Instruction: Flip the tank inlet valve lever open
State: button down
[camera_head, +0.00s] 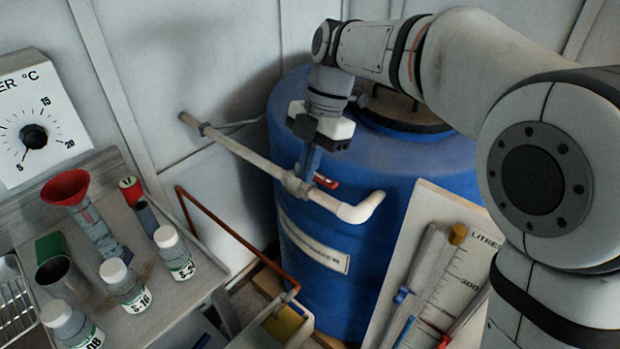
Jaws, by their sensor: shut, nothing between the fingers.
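The inlet valve (295,185) sits partway along this pipe. Its red lever (326,181) shows just right of the valve body and looks roughly in line with the pipe. My gripper (307,172) points down over the valve, shut and empty, with its fingertips close to the left end of the lever. I cannot tell whether they touch. The fingers hide part of the valve top.
A bench at the left holds labelled bottles (175,252), a red funnel (66,187) and a metal cup (62,277). A dial (34,137) stands behind it. An orange-brown pipe (222,225) runs beside the bench. A scale board (435,265) leans at the tank's right.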

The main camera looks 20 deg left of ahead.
jog(key=v, duration=0.6)
jog(key=shift+w, duration=0.1)
dwell(0.3)
